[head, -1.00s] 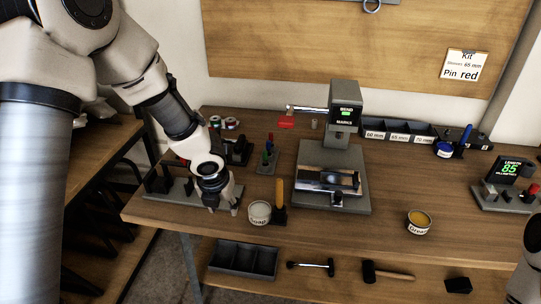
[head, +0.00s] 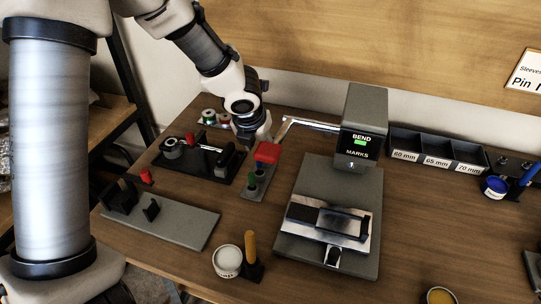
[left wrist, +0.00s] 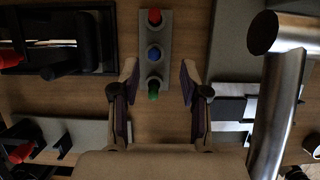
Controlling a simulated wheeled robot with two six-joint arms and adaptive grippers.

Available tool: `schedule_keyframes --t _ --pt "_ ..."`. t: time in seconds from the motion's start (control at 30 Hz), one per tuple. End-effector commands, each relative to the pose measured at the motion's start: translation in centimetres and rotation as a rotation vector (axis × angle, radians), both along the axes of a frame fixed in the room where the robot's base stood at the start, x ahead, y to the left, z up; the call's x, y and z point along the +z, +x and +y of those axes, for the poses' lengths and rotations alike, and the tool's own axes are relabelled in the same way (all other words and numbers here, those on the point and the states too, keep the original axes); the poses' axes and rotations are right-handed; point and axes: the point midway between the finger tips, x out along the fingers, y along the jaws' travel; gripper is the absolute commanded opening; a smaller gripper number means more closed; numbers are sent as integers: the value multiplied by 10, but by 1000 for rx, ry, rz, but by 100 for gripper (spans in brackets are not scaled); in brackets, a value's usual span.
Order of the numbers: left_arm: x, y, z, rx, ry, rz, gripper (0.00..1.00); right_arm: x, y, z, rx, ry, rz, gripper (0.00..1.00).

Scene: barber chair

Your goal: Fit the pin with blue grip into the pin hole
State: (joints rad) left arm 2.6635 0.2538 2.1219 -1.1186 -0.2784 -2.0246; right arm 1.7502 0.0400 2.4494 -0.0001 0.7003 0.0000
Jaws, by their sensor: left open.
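A small grey rack (head: 255,190) holds the pins upright in a row. In the left wrist view the pin with blue grip (left wrist: 154,53) stands between a red-gripped pin (left wrist: 154,16) and a green-gripped pin (left wrist: 153,90). The green pin also shows in the head view (head: 251,181). My left gripper (head: 258,137) is behind the rack in the head view. In the left wrist view it (left wrist: 158,85) is open and empty, its fingers on either side of the rack near the green and blue grips. I cannot make out the pin hole. My right gripper is out of view.
The bend press (head: 361,130) stands right of the rack, and its lever with a red handle (head: 267,152) reaches over the rack, close to my left gripper. A black tool tray (head: 205,165) lies left. A tin (head: 228,262) and an orange-handled tool (head: 250,248) stand in front.

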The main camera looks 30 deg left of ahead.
Motion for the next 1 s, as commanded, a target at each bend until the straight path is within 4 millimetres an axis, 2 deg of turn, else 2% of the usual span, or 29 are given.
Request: schedule_keyframes --t 0.1,0.27,0.4,0.47,0.73,0.8,0.87,1.0 --pt "-17 5 2 0 0 1 45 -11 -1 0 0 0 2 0" --pt "-35 10 5 0 -1 1 45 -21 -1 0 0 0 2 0" --pt "-63 14 11 1 -2 2 45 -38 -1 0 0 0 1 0" --pt "-70 18 12 0 -1 3 45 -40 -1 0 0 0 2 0" --pt "-73 22 12 0 -1 1 45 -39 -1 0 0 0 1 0" --pt "-73 22 12 0 -1 1 20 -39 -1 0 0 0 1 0" --pt "-73 22 12 0 -1 1 0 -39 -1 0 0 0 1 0" --pt "-73 22 12 0 -1 1 0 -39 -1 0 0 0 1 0"
